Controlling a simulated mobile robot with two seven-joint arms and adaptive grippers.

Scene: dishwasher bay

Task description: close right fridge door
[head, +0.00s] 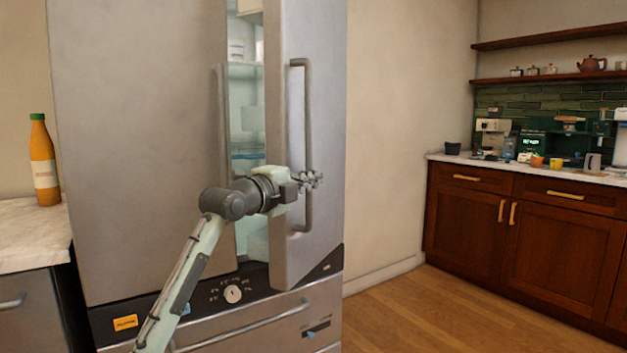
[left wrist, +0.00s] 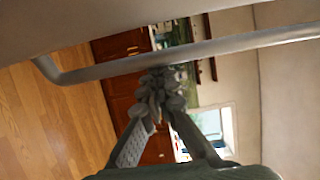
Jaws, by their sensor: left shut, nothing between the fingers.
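The fridge's right door (head: 283,130) is ajar in the head view, with lit shelves showing in the gap to its left. Its vertical grey handle (head: 307,135) is on the outer face. My left gripper (head: 314,179) is shut and empty at the handle's lower half, in front of the door. In the left wrist view the handle bar (left wrist: 180,50) runs across, just beyond the shut fingertips (left wrist: 165,85). I cannot tell whether they touch it. The fridge's left door (head: 140,140) looks shut. My right gripper is in neither view.
A freezer drawer (head: 250,325) with a bar handle lies below the doors. An orange bottle (head: 43,165) stands on the left counter (head: 32,235). Wooden cabinets (head: 520,235) stand at the right, with clear wooden floor (head: 420,310) in front of them.

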